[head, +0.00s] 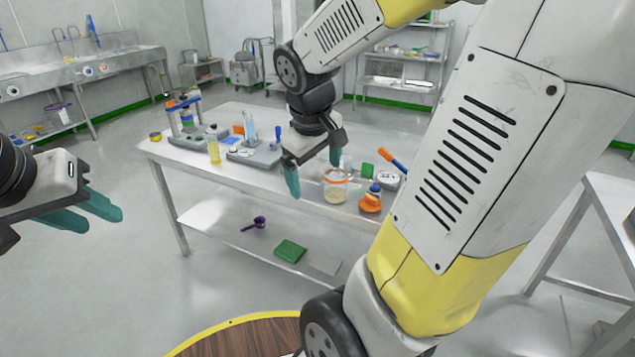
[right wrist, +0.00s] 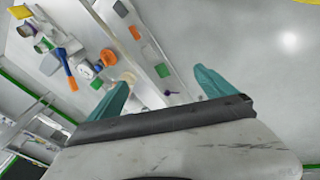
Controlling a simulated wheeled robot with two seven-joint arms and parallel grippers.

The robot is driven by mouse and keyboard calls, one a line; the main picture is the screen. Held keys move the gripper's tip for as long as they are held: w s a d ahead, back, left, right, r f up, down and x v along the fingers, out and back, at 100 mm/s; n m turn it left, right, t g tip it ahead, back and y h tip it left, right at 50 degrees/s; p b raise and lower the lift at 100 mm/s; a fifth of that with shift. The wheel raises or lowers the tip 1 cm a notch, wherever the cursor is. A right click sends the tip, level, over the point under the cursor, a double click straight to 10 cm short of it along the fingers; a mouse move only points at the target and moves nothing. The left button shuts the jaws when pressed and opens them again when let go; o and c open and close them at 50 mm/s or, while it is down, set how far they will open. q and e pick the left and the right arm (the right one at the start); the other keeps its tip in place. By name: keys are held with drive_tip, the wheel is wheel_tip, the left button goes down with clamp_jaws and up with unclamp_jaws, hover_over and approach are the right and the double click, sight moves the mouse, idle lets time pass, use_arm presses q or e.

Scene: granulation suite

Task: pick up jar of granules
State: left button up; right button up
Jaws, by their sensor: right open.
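The jar of granules (head: 335,190) is a clear jar with an orange band near its top and pale contents. It stands upright near the front edge of the steel table in the head view. My right gripper (head: 313,170) is open and empty, its teal fingers pointing down beside the jar, just to its left and above in the picture. They look apart from the jar. In the right wrist view the gripper (right wrist: 163,92) has its fingers wide apart with nothing between them; I cannot make out the jar clearly there. My left gripper (head: 100,215) is open and empty, off the table at far left.
A yellow cylinder (head: 214,150) and grey devices stand further left. The lower shelf (head: 220,222) holds a purple scoop (head: 254,224) and a green packet (head: 290,251).

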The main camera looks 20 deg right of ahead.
drive_tip(key=w+d+f+n+g+h, duration=0.1)
drive_tip(key=w+d+f+n+h, duration=0.2)
drive_tip(key=w+d+f, duration=0.2)
drive_tip(key=n+t+h, duration=0.1)
drive_tip(key=n+h, duration=0.5)
drive_tip(key=n, duration=0.4)
hover_over(328, 188)
drive_tip(key=s+a, duration=0.2)
drive_tip(key=s, duration=0.5)
wheel_tip(328, 188, down, 11)
drive_tip(key=w+f+n+t, duration=0.1)
drive_tip(key=w+f+n, duration=0.1)
drive_tip(key=w+f+n+t, duration=0.1)
drive_tip(key=w+f+n, duration=0.1)
drive_tip(key=w+f+n+h, duration=0.1)
drive_tip(key=w+f+n, duration=0.1)
drive_tip(key=f, duration=0.1)
drive_tip(key=shift+a+f+t, duration=0.1)
drive_tip(key=shift+a+t, duration=0.1)
drive_tip(key=shift+t, duration=0.2)
drive_tip(key=x, duration=0.5)
drive_tip(key=f+x, duration=0.1)
drive_tip(key=x, duration=0.1)
drive_tip(key=shift+s+d+f, duration=0.1)
drive_tip(key=shift+d+f, duration=0.05)
drive_tip(key=shift+d, duration=0.05)
drive_tip(key=shift+c, duration=0.2)
clamp_jaws()
